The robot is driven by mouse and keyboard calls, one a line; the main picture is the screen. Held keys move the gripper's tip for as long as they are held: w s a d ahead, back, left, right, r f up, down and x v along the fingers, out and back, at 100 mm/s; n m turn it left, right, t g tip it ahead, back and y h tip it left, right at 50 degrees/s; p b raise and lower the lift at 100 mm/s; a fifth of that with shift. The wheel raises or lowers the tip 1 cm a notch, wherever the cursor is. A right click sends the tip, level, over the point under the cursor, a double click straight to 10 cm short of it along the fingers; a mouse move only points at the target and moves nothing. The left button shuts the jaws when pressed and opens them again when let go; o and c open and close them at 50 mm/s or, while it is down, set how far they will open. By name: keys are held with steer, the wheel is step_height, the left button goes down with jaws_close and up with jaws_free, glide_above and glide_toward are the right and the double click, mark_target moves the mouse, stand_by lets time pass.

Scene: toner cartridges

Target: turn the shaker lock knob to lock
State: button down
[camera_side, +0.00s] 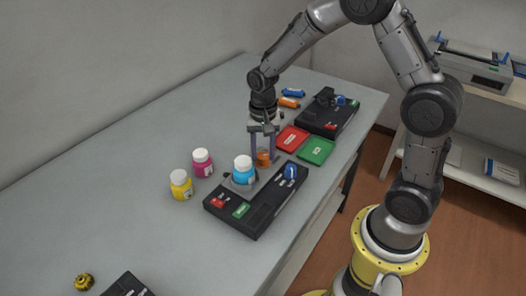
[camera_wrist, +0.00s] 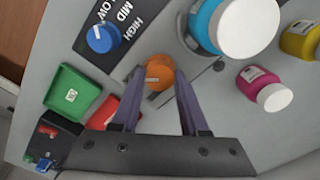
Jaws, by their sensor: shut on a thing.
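The orange knob (camera_side: 263,160), which I take to be the lock knob, is on the black shaker (camera_side: 257,213), at its far side beside the cyan bottle. In the wrist view the orange knob (camera_wrist: 160,72) has a pale pointer line across its top, lying roughly sideways. My gripper (camera_side: 263,152) reaches down from above, with its purple fingers on either side of the knob. In the wrist view my gripper (camera_wrist: 158,80) is shut on the knob, whose sides are partly hidden. The cyan-blue bottle (camera_side: 243,173) with a white cap stands upright on the shaker.
A blue knob (camera_wrist: 103,38) sits by LOW, MID and HIGH labels. Magenta (camera_side: 202,165) and yellow (camera_side: 181,186) bottles stand left of the shaker. Red (camera_side: 292,139) and green (camera_side: 316,150) trays lie near my gripper, with another black device (camera_side: 328,113) behind. The table's left side is mostly clear.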

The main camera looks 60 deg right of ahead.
steer(key=shift+c, duration=2.1)
jaws_free()
step_height(320, 180, up, 14)
step_height(320, 180, up, 6)
steer(key=t, duration=0.2)
glide_above(263, 155)
steer(key=s+a, duration=0.1)
steer(key=s, duration=0.2)
steer(key=s+a+r+n+t, duration=0.1)
steer(key=s+a+r+n, duration=0.15)
steer(key=s, duration=0.35)
steer(key=s+f+n+t, duration=0.2)
steer(key=s+f+n, duration=0.2)
steer(key=s+n, duration=0.4)
steer(key=s, duration=0.4)
steer(key=shift+a+f+t, duration=0.15)
steer(key=shift+f+t, duration=0.05)
steer(key=shift+t, duration=0.1)
